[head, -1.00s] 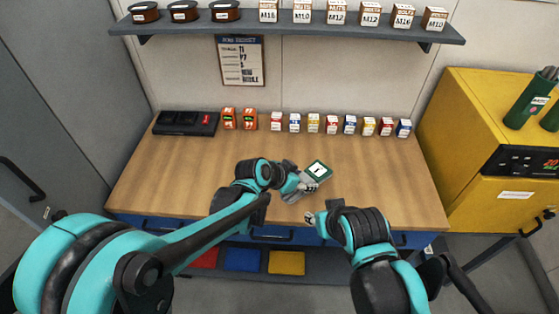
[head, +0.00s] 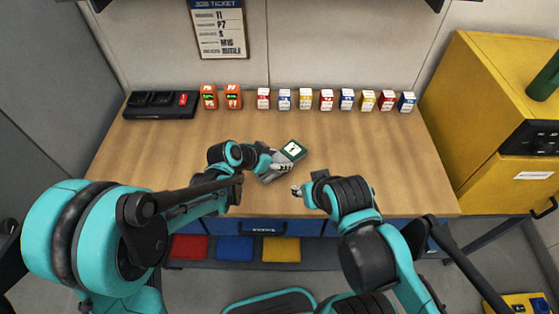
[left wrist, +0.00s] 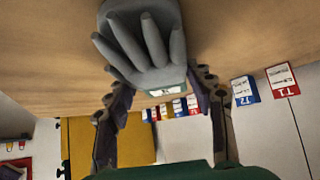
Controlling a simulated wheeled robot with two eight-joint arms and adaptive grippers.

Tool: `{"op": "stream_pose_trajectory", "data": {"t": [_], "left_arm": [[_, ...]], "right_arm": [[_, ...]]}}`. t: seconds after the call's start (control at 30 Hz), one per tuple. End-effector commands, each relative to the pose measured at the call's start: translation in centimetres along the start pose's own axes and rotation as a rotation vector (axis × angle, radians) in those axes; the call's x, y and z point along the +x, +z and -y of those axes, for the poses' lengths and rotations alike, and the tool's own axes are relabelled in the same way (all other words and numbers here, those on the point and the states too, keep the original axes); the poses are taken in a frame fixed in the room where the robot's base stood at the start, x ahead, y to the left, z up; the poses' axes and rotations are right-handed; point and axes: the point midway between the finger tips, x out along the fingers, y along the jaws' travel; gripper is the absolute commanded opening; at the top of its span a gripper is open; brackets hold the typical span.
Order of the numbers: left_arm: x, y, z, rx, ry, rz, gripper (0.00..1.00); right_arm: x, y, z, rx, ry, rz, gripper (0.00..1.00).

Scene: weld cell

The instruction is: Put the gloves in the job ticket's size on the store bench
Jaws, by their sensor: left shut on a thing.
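A grey glove (head: 271,175) with a green card (head: 294,150) bearing a white label is at the middle of the wooden bench (head: 380,150). My left gripper (head: 277,167) is shut on it. In the left wrist view the grey glove fingers (left wrist: 145,45) lie close against the wood, with a small white label (left wrist: 160,92) below them; whether they touch it I cannot tell. My right gripper (head: 298,190) is over the bench's front part, apart from the glove; its fingers are too small to judge. The job ticket (head: 220,30) hangs on the wall; its small lines are hard to read.
Several small red, blue and yellow boxes (head: 326,100) line the bench's back, beside two orange boxes (head: 233,97) and a black tray (head: 160,104). A yellow cabinet (head: 490,110) stands right. Coloured bins (head: 235,248) sit below. The bench between gloves and boxes is clear.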

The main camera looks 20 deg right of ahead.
Motion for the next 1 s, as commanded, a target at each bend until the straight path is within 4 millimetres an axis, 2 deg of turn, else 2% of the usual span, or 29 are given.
{"op": "stream_pose_trajectory", "data": {"t": [0.33, 0.37, 0.43, 0.83, 1.0], "left_arm": [[0.3, 0.3, 0.0, 0.001, 0.000, 0.000, 0.15], [0.3, 0.3, 0.0, 0.001, 0.000, 0.000, 0.56], [0.2, 0.2, 0.0, 0.001, 0.000, 0.000, 0.74], [-0.2, -0.1, 0.0, 0.001, 0.000, 0.000, 0.74], [-3.1, -0.2, 0.1, -0.001, -0.002, 0.000, 0.74]], "right_arm": [[0.3, 0.2, 0.0, 0.000, 0.000, 0.000, 0.40], [0.3, 0.2, 0.0, 0.000, 0.000, 0.000, 0.40], [0.2, 0.1, 0.0, 0.000, 0.000, 0.000, 0.40], [-0.2, -0.2, 0.0, 0.000, 0.000, 0.000, 0.40], [-0.9, -0.7, 0.0, 0.000, 0.000, 0.000, 0.40]]}}
